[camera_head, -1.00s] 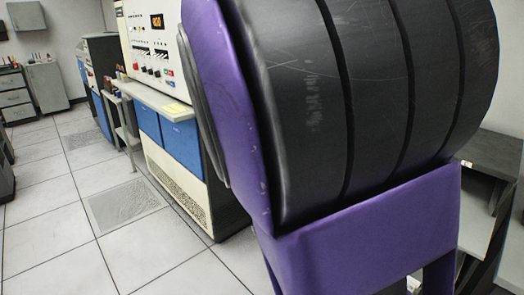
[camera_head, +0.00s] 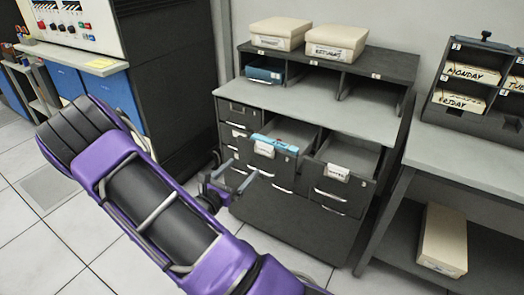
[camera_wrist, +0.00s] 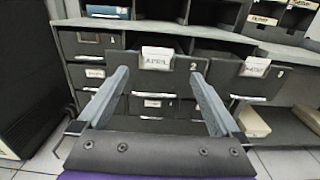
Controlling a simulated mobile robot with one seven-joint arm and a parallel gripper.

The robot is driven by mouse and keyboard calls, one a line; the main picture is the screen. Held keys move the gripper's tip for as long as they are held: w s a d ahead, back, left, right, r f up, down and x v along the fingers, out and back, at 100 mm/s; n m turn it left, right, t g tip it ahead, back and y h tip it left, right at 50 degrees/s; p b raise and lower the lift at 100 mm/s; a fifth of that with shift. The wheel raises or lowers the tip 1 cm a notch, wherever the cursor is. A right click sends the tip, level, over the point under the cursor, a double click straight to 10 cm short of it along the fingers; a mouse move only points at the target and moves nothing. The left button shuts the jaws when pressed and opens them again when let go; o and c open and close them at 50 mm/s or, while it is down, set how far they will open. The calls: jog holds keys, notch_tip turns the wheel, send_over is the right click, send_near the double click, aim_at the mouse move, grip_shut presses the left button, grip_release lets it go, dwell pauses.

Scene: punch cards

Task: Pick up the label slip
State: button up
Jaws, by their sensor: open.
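Two white label slips stand on the fronts of two pulled-out drawers in a dark cabinet. The left slip (camera_head: 264,149) seems to read "APRIL" in the wrist view (camera_wrist: 157,57). The right slip (camera_head: 339,172) also shows in the wrist view (camera_wrist: 256,67). My gripper (camera_head: 249,176) is open and empty in front of the left drawer. In the wrist view its two fingers (camera_wrist: 160,76) spread wide, with the left slip showing beyond and between their tips, apart from them.
Two cream boxes (camera_head: 279,33) (camera_head: 336,39) sit on the cabinet top. A light-blue strip (camera_head: 276,143) lies along the left drawer's top edge. A dark rack (camera_head: 470,100) with day-labelled boxes stands on the grey table at right. A cream box (camera_head: 443,240) lies beneath.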

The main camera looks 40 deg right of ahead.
aim_at(264, 144)
jog(key=x, duration=1.5)
jog(key=shift+w, duration=0.2)
jog(key=c, duration=1.1)
